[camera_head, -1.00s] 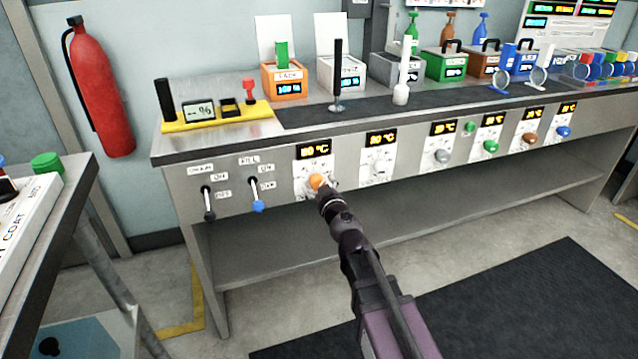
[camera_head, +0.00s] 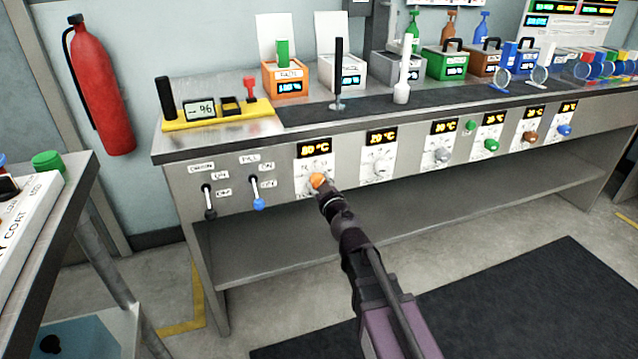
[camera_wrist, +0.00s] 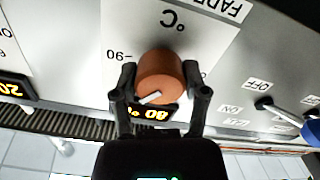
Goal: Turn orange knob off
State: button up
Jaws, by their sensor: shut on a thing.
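The orange knob (camera_head: 317,181) is on the front panel of the bench, under a display (camera_head: 314,149) that reads about 80 °C. In the wrist view the knob (camera_wrist: 160,76) sits between the two dark fingers of my gripper (camera_wrist: 160,92), with a white pointer mark on its face. The fingers are shut on the knob's sides. In the head view my gripper (camera_head: 324,190) reaches the knob from the lower right, and the fingers partly cover it. The wrist view is turned over, and a "90" mark shows left of the knob.
A white knob (camera_head: 380,168) is right of the orange one, with grey, green, brown and blue knobs beyond. Two levers, drain (camera_head: 208,200) and fill (camera_head: 256,190), are to the left. The bench top (camera_head: 300,118) holds several coloured containers.

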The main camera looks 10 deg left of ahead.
jog(key=n, duration=0.6)
jog(key=shift+w, duration=0.1)
jog(key=n, duration=0.5)
jog(key=shift+r+n, duration=0.1)
jog(key=shift+n, duration=0.2)
jog(key=n, duration=1.1)
jog(key=shift+r, duration=0.1)
jog(key=shift+n, duration=0.3)
jog(key=o, duration=1.1)
jog(key=shift+o, duration=0.2)
